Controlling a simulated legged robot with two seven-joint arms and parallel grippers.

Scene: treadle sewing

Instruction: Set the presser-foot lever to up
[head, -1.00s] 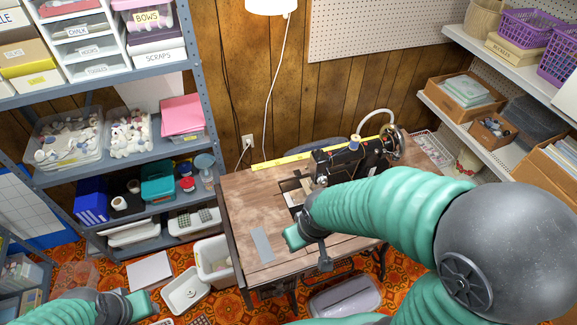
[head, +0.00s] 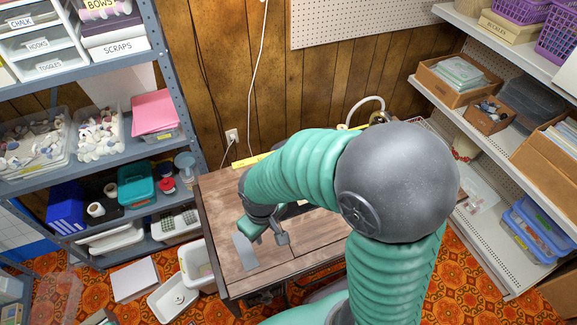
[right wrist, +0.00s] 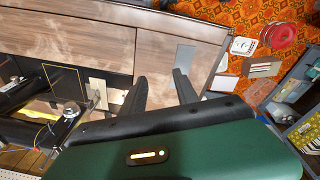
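My right gripper (head: 265,236) is over the left part of the wooden sewing table (head: 218,200). In the right wrist view its two dark fingers (right wrist: 160,77) stand apart, with only tabletop between them. The black sewing machine (right wrist: 35,107) with gold lines shows at the left of that view, off to one side of the fingers. In the head view my right arm hides most of the machine. I cannot pick out the presser-foot lever or its position in either view. My left gripper is out of view.
A flat grey plate (head: 244,252) lies on the tabletop beside my right gripper. A yellow tape (head: 250,161) runs along the table's back edge. Shelves with boxes stand left and right. White bins (head: 197,266) are on the floor left of the table.

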